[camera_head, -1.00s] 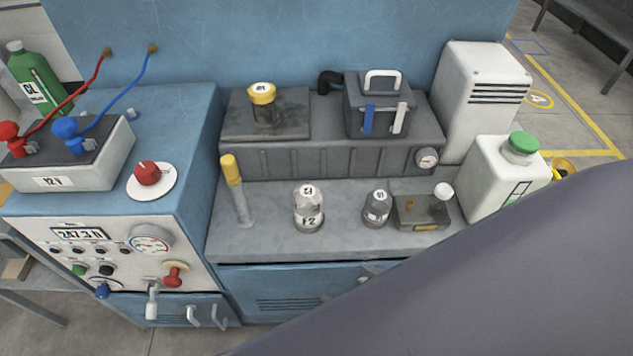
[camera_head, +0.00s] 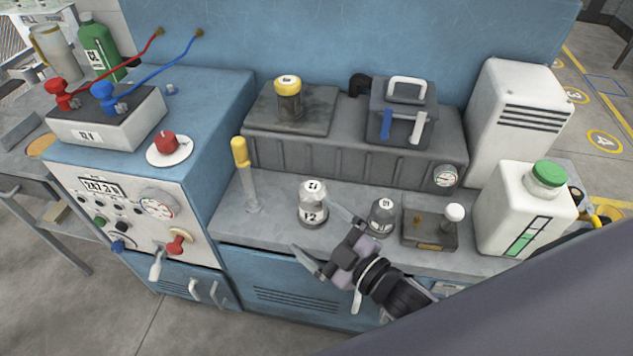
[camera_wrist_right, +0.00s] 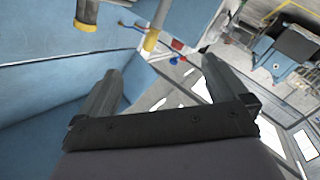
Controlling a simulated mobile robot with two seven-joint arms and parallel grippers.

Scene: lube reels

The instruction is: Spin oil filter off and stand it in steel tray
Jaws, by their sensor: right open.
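A pale canister marked 12 (camera_head: 313,207) stands upright on the grey ledge in the head view. A smaller dark grey canister (camera_head: 382,217) stands to its right. Which of them is the oil filter I cannot tell for sure. My right gripper (camera_head: 314,230) is open and empty, its fingers spread in front of the pale canister; contact cannot be told. The right wrist view shows the open fingers (camera_wrist_right: 161,63) with nothing between them. I cannot identify a steel tray for certain. My left gripper is not in view.
A yellow-topped handle (camera_head: 240,153) stands left of the canisters. A small box with a white knob (camera_head: 430,236) and a white jug with a green cap (camera_head: 525,208) are to the right. A grey ribbed tank (camera_head: 340,158) rises behind the ledge.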

